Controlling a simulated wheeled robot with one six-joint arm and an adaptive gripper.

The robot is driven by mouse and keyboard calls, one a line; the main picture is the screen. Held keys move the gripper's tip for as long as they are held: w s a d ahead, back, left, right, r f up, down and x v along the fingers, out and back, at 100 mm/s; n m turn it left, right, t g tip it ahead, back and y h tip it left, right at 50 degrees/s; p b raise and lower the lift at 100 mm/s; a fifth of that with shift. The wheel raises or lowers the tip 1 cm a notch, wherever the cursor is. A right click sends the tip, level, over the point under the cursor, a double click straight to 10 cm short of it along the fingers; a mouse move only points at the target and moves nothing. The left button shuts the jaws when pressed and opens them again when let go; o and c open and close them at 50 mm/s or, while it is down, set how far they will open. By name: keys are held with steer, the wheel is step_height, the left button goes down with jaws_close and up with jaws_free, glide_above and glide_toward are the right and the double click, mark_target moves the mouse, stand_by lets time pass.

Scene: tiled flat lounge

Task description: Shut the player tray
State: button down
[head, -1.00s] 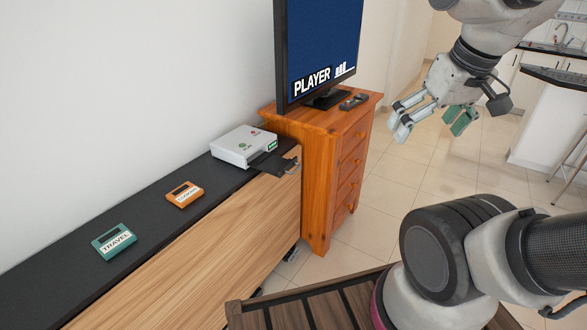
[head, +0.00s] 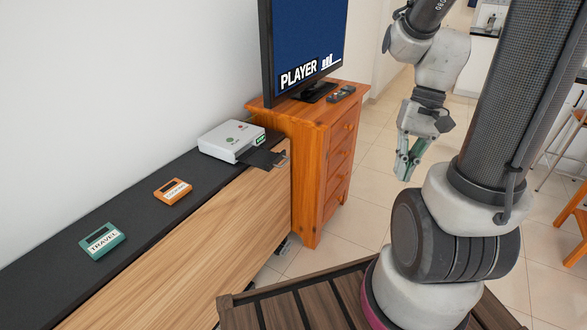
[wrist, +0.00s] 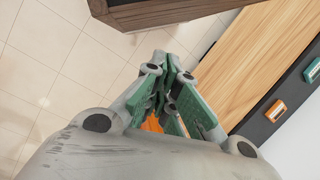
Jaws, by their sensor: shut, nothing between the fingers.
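The player (head: 231,139) is a white box with a green and a red button, on the black top of the low cabinet. Its dark tray (head: 262,158) sticks out at the front right, with a metal handle (head: 281,157) at its end near the cabinet's edge. My gripper (head: 404,175) is shut and empty, pointing down over the floor to the right of the orange wooden chest, well apart from the tray. In the wrist view my gripper's fingers (wrist: 165,85) are together. The player and its tray do not show in the wrist view.
A green TRAVEL cartridge (head: 102,241) and an orange cartridge (head: 173,191) lie on the low cabinet (head: 60,275). The orange wooden chest (head: 305,150) bears a screen (head: 305,45) reading PLAYER and a remote (head: 341,94). Tiled floor (head: 355,215) is free beside the chest.

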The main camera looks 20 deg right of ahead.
mark_target(256, 156)
steer(key=w+a+f+m+t+y, duration=0.2)
steer(key=w+a+f+m+y, duration=0.25)
steer(key=f+m, duration=0.3)
steer(key=w+a+f+m+t+y, duration=0.25)
steer(key=w+f+m+y, duration=0.35)
steer(key=f, duration=0.3)
steer(key=w+d+f+m+t+h, duration=0.25)
steer(key=w+m+t, duration=0.65)
steer(key=w, duration=0.5)
steer(key=x, duration=1.4)
steer(key=shift+s+r, duration=0.1)
steer(key=shift+r, duration=0.05)
steer(key=r+x, duration=0.1)
steer(key=x, duration=0.3)
steer(key=r+x, duration=0.1)
steer(key=x, duration=0.9)
steer(key=shift+w+a+r, duration=0.3)
steer(key=shift+w+r, duration=0.05)
steer(key=shift+w, duration=0.05)
